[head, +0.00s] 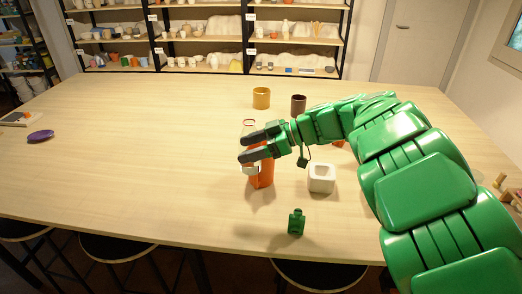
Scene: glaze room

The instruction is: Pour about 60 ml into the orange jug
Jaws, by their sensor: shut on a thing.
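My gripper (246,148) is shut on a pale, see-through vessel (249,126) with a reddish rim, above the table's middle. The vessel looks about upright; the fingers cover its middle, and I cannot make out any liquid in it. An orange vessel (263,174), probably the orange jug, stands just behind or beside the held vessel and is partly covered by it and by my gripper. Its opening is hidden, so I cannot tell how full it is. Whether the two vessels touch is unclear.
A white square pot (321,186) and a green bottle (296,224) stand nearby. A yellow mug (261,98) and a dark brown mug (298,104) stand farther back. Another orange thing (338,143) is mostly behind my arm. A purple oval (40,136) lies far left; the left table is mostly clear.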

